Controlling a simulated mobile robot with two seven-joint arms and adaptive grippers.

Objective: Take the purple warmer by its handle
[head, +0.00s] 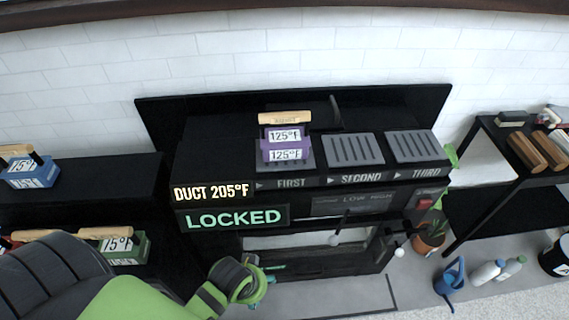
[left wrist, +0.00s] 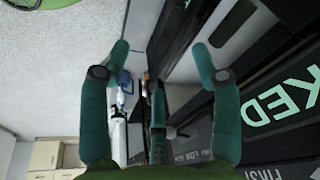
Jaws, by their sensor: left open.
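The purple warmer (head: 285,144) sits on the first grey pad of the black unit in the head view. It bears 125°F labels and has a light wooden handle (head: 285,118) on top. My left gripper (head: 262,270) is low in front of the unit, below the LOCKED sign and well below the warmer. The warmer is not in the left wrist view. My right gripper is in neither view.
The unit's second pad (head: 352,149) and third pad (head: 415,146) are empty. The LOCKED sign (head: 233,217) is on the unit's front. A blue warmer (head: 32,172) and green warmer (head: 125,247) are at left. A blue watering can (head: 451,279) stands on the floor at right.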

